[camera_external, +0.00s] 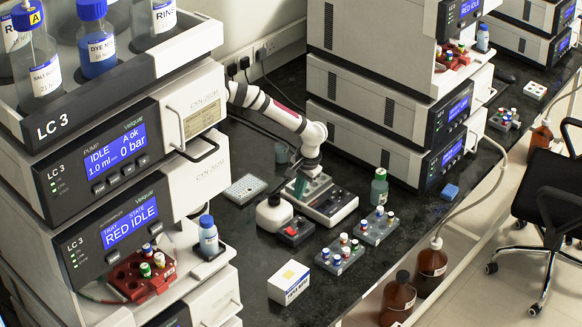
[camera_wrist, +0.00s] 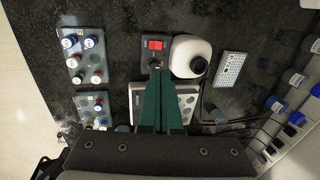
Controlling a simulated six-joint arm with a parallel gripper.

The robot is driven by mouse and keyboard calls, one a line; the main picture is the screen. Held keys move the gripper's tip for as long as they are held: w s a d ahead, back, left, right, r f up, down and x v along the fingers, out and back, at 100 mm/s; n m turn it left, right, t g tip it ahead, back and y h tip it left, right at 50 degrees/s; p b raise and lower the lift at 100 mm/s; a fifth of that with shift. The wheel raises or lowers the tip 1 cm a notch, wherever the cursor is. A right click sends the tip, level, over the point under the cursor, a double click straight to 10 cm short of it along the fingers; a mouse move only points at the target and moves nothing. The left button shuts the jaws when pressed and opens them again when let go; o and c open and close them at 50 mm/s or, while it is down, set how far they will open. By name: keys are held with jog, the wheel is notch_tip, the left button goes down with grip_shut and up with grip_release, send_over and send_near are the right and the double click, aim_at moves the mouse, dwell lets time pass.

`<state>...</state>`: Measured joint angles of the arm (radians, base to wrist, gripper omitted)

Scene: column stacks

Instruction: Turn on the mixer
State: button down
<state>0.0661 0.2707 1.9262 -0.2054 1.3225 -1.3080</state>
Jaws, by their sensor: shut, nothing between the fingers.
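The mixer seems to be the rounded white unit (camera_external: 272,214) with a dark cup on top, on the black bench. In the wrist view it (camera_wrist: 185,48) lies right of a small black box with a red switch (camera_wrist: 155,45); that box (camera_external: 297,231) also shows in the external view. I cannot tell whether the switch is on. My gripper (camera_external: 298,190) has green fingers, shut and empty, over the back of a grey-white block device (camera_external: 330,204). In the wrist view the fingertips (camera_wrist: 159,74) appear just below the black box and cover part of the block device.
Vial racks (camera_external: 340,254) and (camera_external: 376,227) stand in front and to the right. A well plate (camera_external: 245,188) lies to the left, a green bottle (camera_external: 379,187) to the right, and a white-yellow box (camera_external: 289,283) in front. Instrument stacks flank the bench.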

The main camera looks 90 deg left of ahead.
aim_at(289, 229)
jog(key=x, duration=1.4)
jog(key=shift+s+a+f, duration=0.1)
jog(key=shift+s+f, duration=0.05)
dwell(0.6)
jog(key=shift+w+d, duration=0.6)
